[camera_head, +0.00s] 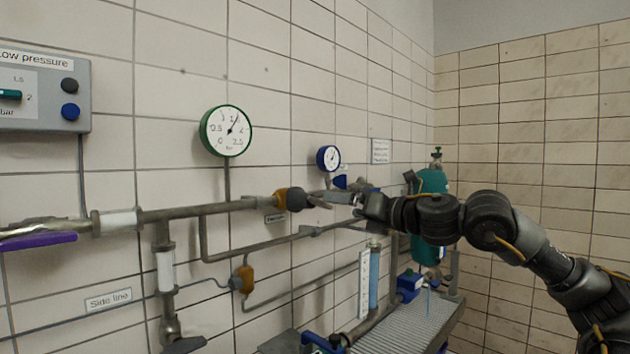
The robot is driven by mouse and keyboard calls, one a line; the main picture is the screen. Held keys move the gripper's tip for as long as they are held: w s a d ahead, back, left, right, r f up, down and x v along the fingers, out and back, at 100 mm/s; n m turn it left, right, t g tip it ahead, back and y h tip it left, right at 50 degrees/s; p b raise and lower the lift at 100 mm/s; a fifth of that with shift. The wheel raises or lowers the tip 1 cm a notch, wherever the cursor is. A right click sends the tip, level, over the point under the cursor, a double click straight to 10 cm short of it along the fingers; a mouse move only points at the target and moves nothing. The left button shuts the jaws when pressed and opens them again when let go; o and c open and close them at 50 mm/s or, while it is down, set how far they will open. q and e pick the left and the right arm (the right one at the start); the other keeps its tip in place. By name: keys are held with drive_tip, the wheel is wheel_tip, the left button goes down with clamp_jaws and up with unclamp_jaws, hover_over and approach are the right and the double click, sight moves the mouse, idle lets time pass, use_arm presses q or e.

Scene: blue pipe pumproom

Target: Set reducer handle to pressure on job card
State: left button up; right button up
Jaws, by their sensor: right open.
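The reducer (281,198) appears to be the brown-orange fitting on the main pipe, with a dark rounded handle (296,199) on its right side. A small label (275,217) hangs below it, too small to read surely. My right gripper (322,201) comes in from the right, open, with its fingertips at or very close to the dark handle; I cannot tell whether they touch. The green-rimmed gauge (226,131) reads in bar, its needle pointing up and right. A white card (381,151) on the wall may be the job card; its text is unreadable. My left gripper is out of view.
A smaller blue gauge (328,158) sits above my right gripper. A grey "Low pressure" box (85,98) is at upper left. A purple lever (38,241) and the "Side line" label (108,298) are lower left. A green cylinder (432,182) stands behind my arm, near a grated bench (412,325).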

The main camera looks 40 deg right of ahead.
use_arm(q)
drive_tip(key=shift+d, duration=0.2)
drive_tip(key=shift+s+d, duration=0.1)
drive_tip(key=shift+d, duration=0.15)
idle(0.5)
